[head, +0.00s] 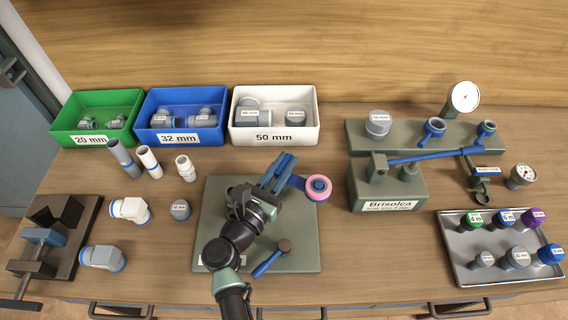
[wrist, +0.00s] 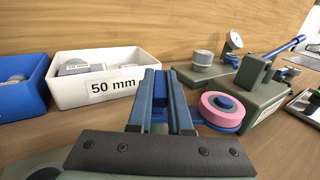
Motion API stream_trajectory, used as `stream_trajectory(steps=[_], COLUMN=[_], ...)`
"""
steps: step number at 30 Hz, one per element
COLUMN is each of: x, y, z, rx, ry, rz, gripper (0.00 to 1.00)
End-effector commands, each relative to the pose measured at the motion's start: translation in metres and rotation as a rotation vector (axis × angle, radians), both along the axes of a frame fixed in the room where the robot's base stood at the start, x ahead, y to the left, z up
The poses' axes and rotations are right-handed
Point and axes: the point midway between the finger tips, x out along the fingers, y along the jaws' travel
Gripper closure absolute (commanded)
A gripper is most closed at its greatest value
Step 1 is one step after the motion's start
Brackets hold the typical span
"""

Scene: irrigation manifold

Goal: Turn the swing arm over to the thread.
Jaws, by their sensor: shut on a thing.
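The blue swing arm (head: 297,182) runs from my gripper to a pink tape roll with a blue hub (head: 318,188), at the right edge of a grey-green base plate (head: 303,222). The roll also shows in the wrist view (wrist: 222,110), right of my fingers. My gripper (head: 279,170) is shut near the plate's far edge. A blue part (wrist: 159,108) shows between the fingers, and it appears to be the swing arm. A blue crank handle (head: 267,264) with a brown-grey knob lies nearer on the plate. My arm hides the plate's middle; no thread can be made out.
Green, blue and white bins (head: 272,141) stand behind. The Brisolca block (head: 388,188) with a blue lever stands to the right, beyond the roll. A tray of caps (head: 462,272) is at front right. Loose fittings (head: 130,210) and a dark vise (head: 60,240) are left.

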Motion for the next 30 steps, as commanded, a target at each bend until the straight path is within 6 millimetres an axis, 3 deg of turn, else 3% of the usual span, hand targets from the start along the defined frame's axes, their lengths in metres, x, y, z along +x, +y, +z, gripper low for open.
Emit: stream_trajectory(steps=[18,19,23,30], x=[0.0,0.0,0.0,0.0001], y=[-0.0001,-0.0001,-0.0001,0.0], z=[0.0003,0.0004,0.0004,0.0002], rx=[-0.001,-0.001,-0.001,0.0], ry=[0.0,0.0,0.0,-0.001], rz=[-0.023,-0.023,-0.023,-0.022], gripper=[1.0,0.79,0.56,0.53])
